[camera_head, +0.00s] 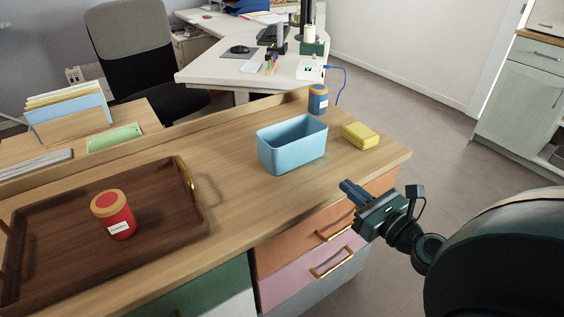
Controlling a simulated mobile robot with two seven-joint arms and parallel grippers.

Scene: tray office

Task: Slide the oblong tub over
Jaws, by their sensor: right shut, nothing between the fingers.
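A light blue oblong tub (292,153) stands upright on the wooden desk top, right of the picture's middle. It looks empty, though part of its inside floor is hidden by the near wall. My right gripper (346,187) is at the desk's front right edge, in front of the tub and to its right. Its fingers are shut with nothing between them, and it is apart from the tub. My left gripper is not in this view.
A yellow block (361,135) lies right of the tub, and a blue jar with an orange lid (318,99) stands behind it. A brown tray (62,216) with a red jar (113,214) fills the desk's left. Bare desk lies between tray and tub. A raised ledge runs along the back.

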